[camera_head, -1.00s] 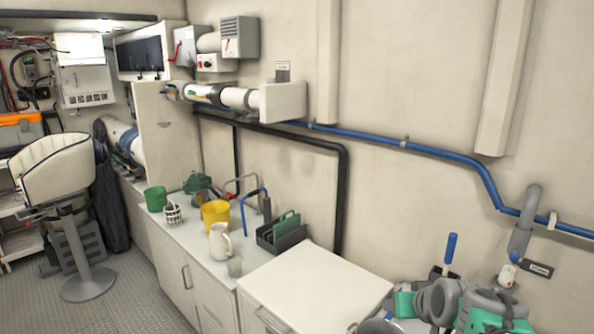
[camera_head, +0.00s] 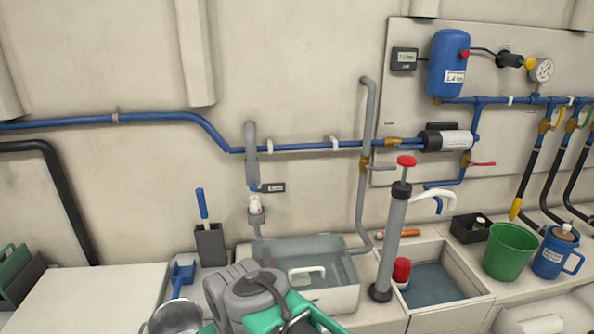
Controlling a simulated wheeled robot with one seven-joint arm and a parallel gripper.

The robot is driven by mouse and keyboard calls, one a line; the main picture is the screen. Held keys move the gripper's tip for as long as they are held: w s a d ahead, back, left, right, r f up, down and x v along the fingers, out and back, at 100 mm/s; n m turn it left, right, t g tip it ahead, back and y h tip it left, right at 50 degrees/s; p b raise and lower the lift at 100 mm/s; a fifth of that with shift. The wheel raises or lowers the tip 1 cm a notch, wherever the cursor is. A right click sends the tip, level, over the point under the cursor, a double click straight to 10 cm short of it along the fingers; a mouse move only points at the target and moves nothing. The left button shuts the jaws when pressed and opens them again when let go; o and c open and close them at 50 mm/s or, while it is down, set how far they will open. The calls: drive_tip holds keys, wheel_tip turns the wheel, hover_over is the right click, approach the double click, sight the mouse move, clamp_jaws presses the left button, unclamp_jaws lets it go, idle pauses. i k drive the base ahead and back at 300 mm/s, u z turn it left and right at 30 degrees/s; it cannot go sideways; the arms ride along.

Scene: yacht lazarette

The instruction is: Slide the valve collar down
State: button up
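A grey pipe comes down the wall left of centre and carries a thicker grey sleeve (camera_head: 252,171). This looks like the valve collar, but I cannot be sure at this size. A blue stub and a small dark label (camera_head: 271,187) are just below and beside it. A whitish fitting (camera_head: 256,205) sits under the sleeve, above a sink. Grey and teal rounded parts at the bottom, likely my folded arm, are well below the sleeve. No gripper fingers can be made out.
A tall grey hand pump (camera_head: 392,245) stands between two water-filled basins (camera_head: 335,297). A brush with a blue handle (camera_head: 202,205) stands in a grey holder. A green bucket (camera_head: 509,251) and blue jug (camera_head: 556,252) are at the right. The white counter at lower left is clear.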

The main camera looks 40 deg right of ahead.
sight(252, 173)
drive_tip(key=u, duration=2.2)
drive_tip(key=k, duration=0.4)
drive_tip(key=z, duration=1.4)
